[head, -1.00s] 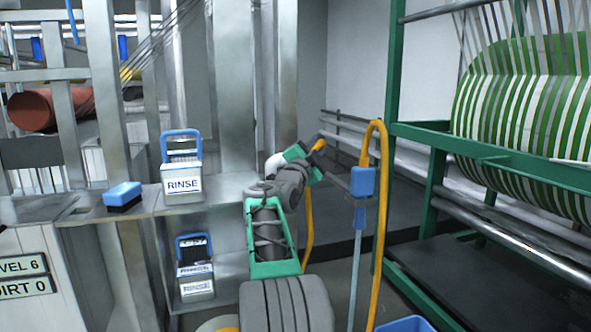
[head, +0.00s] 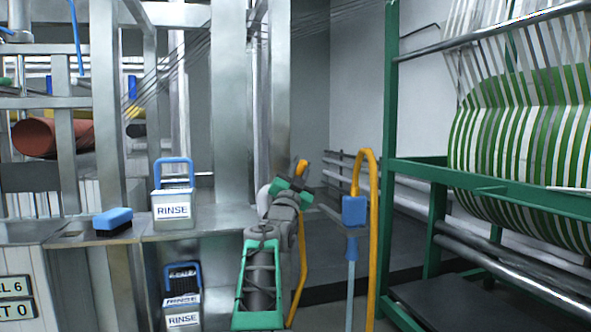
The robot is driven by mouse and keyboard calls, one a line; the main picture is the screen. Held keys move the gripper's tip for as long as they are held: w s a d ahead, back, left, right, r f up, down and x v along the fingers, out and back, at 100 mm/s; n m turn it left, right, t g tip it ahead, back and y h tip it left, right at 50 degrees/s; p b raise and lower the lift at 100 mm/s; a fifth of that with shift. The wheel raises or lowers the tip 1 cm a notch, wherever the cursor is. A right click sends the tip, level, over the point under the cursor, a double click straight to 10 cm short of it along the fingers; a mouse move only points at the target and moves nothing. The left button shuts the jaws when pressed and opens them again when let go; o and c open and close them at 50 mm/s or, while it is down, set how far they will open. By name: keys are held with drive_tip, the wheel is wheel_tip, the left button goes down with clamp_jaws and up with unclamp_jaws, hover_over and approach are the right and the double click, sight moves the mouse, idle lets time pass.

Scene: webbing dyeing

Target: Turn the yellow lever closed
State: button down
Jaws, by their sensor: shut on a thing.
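The yellow lever (head: 301,169) shows as a short, nearly upright yellow piece at the end of my arm, near the middle of the head view. My gripper (head: 297,184), green and grey, is at its lower end and is shut on it. The fingertips are small and partly hidden by the arm, so the exact grip on the lever is hard to see. The valve body under the lever is hidden behind my gripper and wrist.
A yellow hose (head: 371,230) loops down beside a blue-handled tool (head: 354,211), close right of my arm. A RINSE container (head: 173,208) and blue brush (head: 113,220) stand on the metal shelf at left. A green frame (head: 392,130) with striped webbing stands at right.

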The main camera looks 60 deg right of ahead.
drive_tip(key=c, duration=1.3)
unclamp_jaws()
drive_tip(key=s+a+r+p, duration=0.2)
drive_tip(key=s+a+r, duration=0.5)
drive_tip(key=a+r, duration=0.5)
drive_tip(key=shift+a+r, duration=0.15)
drive_tip(key=shift+r, duration=0.35)
